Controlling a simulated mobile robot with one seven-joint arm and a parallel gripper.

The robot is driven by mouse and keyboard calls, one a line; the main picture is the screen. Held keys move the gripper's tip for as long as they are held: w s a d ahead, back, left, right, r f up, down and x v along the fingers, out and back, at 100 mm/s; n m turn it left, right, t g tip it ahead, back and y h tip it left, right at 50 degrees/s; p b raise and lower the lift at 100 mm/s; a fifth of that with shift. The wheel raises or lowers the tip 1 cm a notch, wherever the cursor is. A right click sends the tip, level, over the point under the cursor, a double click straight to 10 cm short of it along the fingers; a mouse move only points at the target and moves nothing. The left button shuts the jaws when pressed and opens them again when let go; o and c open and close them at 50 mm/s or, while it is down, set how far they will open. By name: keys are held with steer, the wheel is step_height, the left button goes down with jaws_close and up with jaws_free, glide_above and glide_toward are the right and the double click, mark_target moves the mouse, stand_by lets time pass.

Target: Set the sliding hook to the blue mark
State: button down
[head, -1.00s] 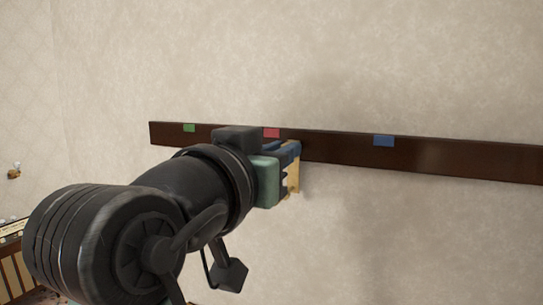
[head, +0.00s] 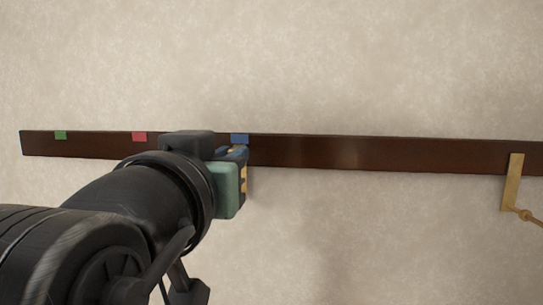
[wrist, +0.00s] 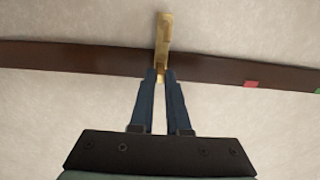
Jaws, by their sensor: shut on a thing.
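The dark wooden rail (head: 310,152) runs across the wall with a green mark (head: 61,135), a red mark (head: 139,136) and a blue mark (head: 240,139) on its upper edge. My gripper (head: 238,154) is at the rail just below the blue mark. It is shut on the brass sliding hook, mostly hidden behind it in the head view. In the wrist view the hook (wrist: 163,35) stands across the rail, with my blue fingers (wrist: 160,76) closed on its end. The red mark (wrist: 250,84) shows to the right there; the blue mark is not visible there.
A second brass piece (head: 513,183) hangs from the rail at the far right, with a jointed end. The rail between it and my gripper is clear. The plain wall (head: 350,70) lies close behind.

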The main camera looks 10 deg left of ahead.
steer(key=c, duration=0.9)
jaws_free()
steer(key=shift+d, duration=0.35)
steer(key=shift+a, duration=0.15)
steer(key=shift+s, duration=0.2)
steer(key=shift+s+a+b, duration=0.15)
steer(key=shift+s+b, duration=0.95)
steer(key=shift+s, duration=5.1)
steer(key=shift+s, duration=0.1)
